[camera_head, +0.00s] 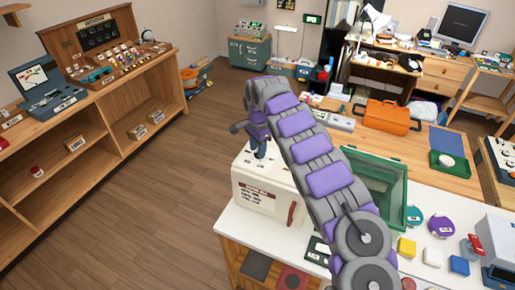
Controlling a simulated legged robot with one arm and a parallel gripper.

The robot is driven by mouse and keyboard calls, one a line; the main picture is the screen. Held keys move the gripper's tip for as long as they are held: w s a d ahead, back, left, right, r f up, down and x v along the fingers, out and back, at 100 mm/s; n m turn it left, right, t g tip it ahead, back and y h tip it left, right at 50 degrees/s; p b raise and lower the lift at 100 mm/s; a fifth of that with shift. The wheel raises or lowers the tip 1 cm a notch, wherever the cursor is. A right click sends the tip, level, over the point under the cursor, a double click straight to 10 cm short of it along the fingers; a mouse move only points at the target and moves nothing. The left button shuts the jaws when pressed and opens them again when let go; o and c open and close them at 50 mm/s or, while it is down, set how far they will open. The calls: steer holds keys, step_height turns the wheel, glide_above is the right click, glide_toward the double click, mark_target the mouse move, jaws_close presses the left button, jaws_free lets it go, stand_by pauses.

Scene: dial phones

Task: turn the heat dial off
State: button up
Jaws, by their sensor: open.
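A cream-white box-shaped appliance (262,195) stands at the left end of the white counter. It has a dark red label with small text on its front and a red handle (291,213) at its right side. My gripper (258,154) points down at the top of this appliance, its jaws open. Small dark marks or parts show on the top near the fingertips. I cannot tell whether the fingers touch anything. I cannot make out the heat dial; it may be hidden by the gripper or too small to tell.
My arm crosses over the white counter (231,222) and hides part of it. A green open bin (385,180) stands right of the arm. Coloured blocks and round pieces lie at the counter's right. An orange case (387,117) sits behind. Open floor lies left, before a wooden shelf (120,90).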

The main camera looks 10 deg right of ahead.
steer(key=shift+d, duration=0.5)
steer(key=shift+c, duration=0.8)
steer(key=shift+a, duration=0.25)
jaws_close()
